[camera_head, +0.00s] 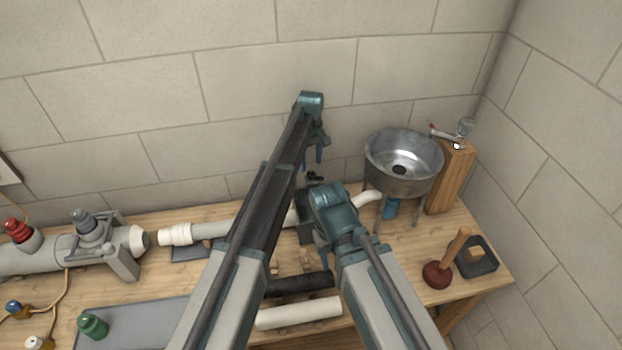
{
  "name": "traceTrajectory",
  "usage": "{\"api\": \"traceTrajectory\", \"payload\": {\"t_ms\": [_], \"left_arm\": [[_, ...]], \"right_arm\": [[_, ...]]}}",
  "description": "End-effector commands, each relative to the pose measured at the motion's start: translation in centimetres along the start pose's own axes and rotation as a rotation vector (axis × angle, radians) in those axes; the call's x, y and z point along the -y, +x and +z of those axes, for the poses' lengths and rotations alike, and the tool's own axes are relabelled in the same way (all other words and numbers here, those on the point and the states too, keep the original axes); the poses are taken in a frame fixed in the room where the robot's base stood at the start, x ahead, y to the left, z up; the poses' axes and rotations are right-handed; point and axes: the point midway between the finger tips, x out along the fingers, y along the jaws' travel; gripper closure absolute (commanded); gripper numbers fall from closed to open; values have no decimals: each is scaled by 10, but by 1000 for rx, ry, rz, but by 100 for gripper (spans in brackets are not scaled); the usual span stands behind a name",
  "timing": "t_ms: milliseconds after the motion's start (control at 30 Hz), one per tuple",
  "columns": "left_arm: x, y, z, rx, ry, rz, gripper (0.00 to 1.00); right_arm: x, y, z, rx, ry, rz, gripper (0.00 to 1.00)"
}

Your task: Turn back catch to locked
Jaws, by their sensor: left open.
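I cannot clearly pick out the back catch; my arms cover the middle of the bench. A small dark fitting (315,176) shows at the back of the bench near the wall, just below my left gripper (313,160); I cannot tell whether it is the catch or how it is turned. My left gripper points down with its two fingers apart and nothing visible between them. My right gripper (306,218) is lower in the picture, in front of the white pipe; its fingers are mostly hidden by its own wrist.
A metal basin (403,160) on legs stands right of the grippers, beside a wooden block (452,178) with a tap. A plunger (440,270) stands at front right. A grey pipe with valves (92,236) lies at left. Black (300,283) and white (298,313) tubes lie in front.

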Motion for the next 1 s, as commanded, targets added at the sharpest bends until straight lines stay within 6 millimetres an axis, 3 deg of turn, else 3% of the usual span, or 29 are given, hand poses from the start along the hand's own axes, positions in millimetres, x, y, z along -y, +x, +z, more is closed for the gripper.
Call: {"api": "traceTrajectory", "payload": {"t_ms": [33,233,667,1000], "left_arm": [[0,15,0,0,0,0,33],[0,39,0,0,0,0,33],[0,43,0,0,0,0,35],[0,44,0,0,0,0,96]], "right_arm": [[2,15,-1,0,0,0,50],[4,38,-2,0,1,0,50],[4,43,-2,0,1,0,50],[4,43,-2,0,1,0,50]]}}
